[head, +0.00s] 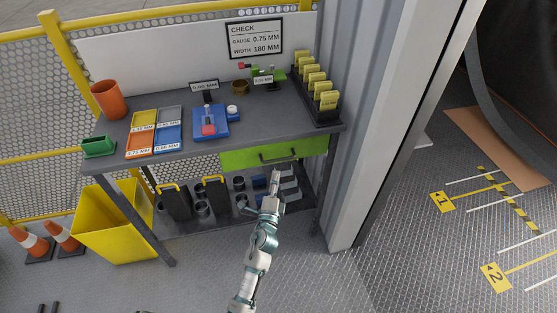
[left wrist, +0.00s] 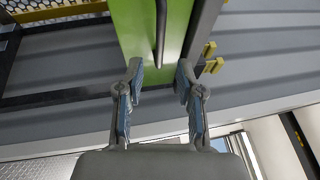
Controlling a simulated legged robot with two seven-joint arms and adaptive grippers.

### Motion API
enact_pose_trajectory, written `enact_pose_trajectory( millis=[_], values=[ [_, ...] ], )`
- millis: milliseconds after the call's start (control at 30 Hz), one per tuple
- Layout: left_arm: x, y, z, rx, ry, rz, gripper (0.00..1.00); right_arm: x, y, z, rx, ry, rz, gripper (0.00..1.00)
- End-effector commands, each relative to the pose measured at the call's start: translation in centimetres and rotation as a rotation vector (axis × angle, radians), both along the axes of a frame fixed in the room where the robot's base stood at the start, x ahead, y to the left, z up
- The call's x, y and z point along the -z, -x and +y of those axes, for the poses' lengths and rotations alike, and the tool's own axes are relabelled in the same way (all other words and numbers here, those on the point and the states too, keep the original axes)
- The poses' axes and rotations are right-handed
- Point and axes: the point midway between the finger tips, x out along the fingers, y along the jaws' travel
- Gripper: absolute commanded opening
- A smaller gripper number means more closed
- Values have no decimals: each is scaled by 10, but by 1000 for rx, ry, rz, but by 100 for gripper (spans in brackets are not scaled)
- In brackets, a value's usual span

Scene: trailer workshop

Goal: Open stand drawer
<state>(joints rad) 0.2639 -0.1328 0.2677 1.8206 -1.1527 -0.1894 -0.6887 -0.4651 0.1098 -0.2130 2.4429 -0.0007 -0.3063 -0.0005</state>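The stand (head: 268,112) is a dark grey workbench against a white panel and fence. Its green drawer (head: 236,159) sits under the right part of the top and looks shut. A dark bar handle (head: 278,158) is on the drawer front. My left gripper (head: 275,176) is just below and in front of the handle. In the left wrist view my left gripper (left wrist: 160,75) is open, with its two fingers apart. The handle (left wrist: 161,35) lies ahead, lined up with the gap between the fingertips, against the green drawer front (left wrist: 136,30). My right gripper is not in view.
The top holds coloured trays (head: 155,130), a blue fixture (head: 210,122) and a rack of yellow tags (head: 318,92). A lower shelf has black holders (head: 175,200) and grey cups. A yellow bin (head: 110,225) stands at left. A grey post (head: 365,120) rises close to the right.

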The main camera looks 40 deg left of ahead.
Motion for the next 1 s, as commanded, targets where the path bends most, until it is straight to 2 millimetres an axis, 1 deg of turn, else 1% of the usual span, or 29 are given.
enact_pose_trajectory(
  millis=[33,100,200,333,500,800,867,900,933,967,1000],
  values=[
    [-3,-12,6,1,-2,-1,37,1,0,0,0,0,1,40],
    [-6,-26,13,0,-1,-2,37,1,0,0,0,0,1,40],
    [-8,-44,22,1,-1,-1,37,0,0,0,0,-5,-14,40],
    [-10,-61,31,1,1,1,37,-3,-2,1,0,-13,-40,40],
    [-14,-72,36,0,2,0,37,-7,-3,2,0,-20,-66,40],
    [-14,-74,37,1,2,0,37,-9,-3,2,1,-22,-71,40],
    [-14,-74,37,1,2,0,22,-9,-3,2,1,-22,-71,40],
    [-14,-74,37,1,2,0,12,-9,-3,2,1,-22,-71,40],
    [-14,-74,37,1,2,0,5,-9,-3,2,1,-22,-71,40],
    [-14,-74,37,1,2,0,0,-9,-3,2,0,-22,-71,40],
    [-14,-74,37,1,3,1,0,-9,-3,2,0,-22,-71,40]
  ],
)
